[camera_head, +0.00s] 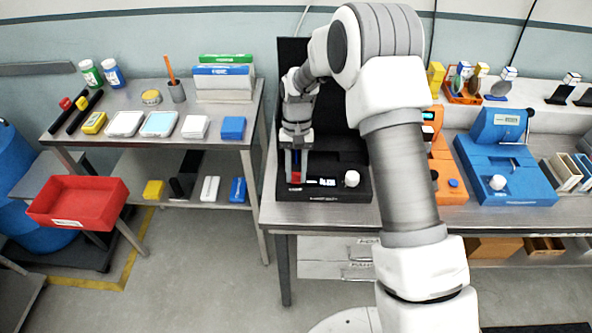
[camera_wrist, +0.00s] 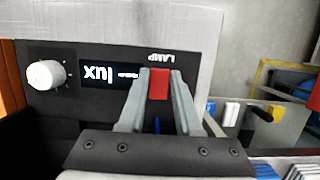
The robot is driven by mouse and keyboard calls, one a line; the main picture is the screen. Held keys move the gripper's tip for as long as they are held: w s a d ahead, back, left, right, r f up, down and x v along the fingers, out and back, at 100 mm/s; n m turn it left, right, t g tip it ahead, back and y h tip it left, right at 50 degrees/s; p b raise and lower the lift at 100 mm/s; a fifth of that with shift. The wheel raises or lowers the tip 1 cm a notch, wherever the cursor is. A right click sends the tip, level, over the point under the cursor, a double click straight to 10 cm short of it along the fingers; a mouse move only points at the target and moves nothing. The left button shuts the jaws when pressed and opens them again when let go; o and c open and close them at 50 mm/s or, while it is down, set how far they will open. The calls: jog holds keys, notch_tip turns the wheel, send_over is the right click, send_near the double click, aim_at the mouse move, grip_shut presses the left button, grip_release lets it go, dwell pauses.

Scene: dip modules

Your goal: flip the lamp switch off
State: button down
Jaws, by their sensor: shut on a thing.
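The black lamp unit (camera_head: 330,194) sits on the middle bench, with a dark upright panel behind it. In the wrist view its front panel (camera_wrist: 110,57) appears upside down, with a "LAMP" label beside a red switch (camera_wrist: 159,84). A lit "lux" display (camera_wrist: 108,75) and a white knob (camera_wrist: 46,75) are on the same panel. My gripper (camera_head: 296,180) reaches down to the left part of the unit. In the wrist view its two fingers (camera_wrist: 158,88) are shut on the red switch, one on each side. The fingers hide the switch's edges, and I cannot tell its on or off position.
An orange device (camera_head: 447,173) and a blue device (camera_head: 505,172) stand to the right of the black unit. A side table with boxes and trays (camera_head: 159,124) is at the left, near a red bin (camera_head: 78,200). The floor between has free room.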

jog(key=c, duration=0.6)
grip_release()
jog(key=v, duration=1.7)
jog(key=shift+r, duration=0.25)
